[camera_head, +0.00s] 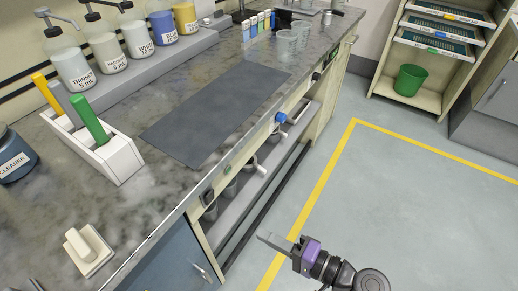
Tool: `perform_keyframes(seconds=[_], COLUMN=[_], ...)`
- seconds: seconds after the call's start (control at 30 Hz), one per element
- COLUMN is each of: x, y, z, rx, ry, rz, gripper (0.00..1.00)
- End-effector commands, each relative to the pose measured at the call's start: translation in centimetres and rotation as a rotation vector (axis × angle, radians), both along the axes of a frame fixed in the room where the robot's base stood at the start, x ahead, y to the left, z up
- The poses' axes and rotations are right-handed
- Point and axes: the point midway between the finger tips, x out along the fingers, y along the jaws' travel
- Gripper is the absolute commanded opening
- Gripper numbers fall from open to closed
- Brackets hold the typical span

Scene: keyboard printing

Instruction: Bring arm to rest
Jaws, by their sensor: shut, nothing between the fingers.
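My gripper (274,242) is in the lower middle of the head view, over the floor and just right of the counter's front edge. Its grey fingers are together and hold nothing. A purple part sits behind the fingers, and my dark arm runs down to the bottom edge. The gripper is apart from the counter in the picture. The rest of my arm is out of frame.
The stone-topped counter (165,185) fills the left, with a dark mat (215,112), a white holder (112,158) and labelled bottles. An open shelf with cups is below its front edge. A green bin (409,80) stands far right. The yellow-lined floor (400,200) is clear.

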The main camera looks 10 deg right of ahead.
Motion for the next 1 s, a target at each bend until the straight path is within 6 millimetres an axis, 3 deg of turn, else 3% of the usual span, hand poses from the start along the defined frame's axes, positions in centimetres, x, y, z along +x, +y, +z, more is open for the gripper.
perform_keyframes(seconds=[0.27, 0.37, 0.47, 0.57, 0.73, 1.0], x=[1.2, 3.1, 3.2, 1.7, -3.1, -12.4], y=[-1.1, -3.3, -6.1, -9.0, -13.4, -16.7], z=[-0.4, -0.3, -0.9, -1.2, 0.3, 7.3], rx=[-0.039, -0.145, -0.295, -0.458, -0.743, -1.139], ry=[-0.014, -0.062, -0.105, -0.148, -0.247, -0.459], rz=[-0.063, -0.166, -0.291, -0.405, -0.555, -0.644], gripper=[0.00, 0.00, 0.00, 0.00, 0.00, 0.00])
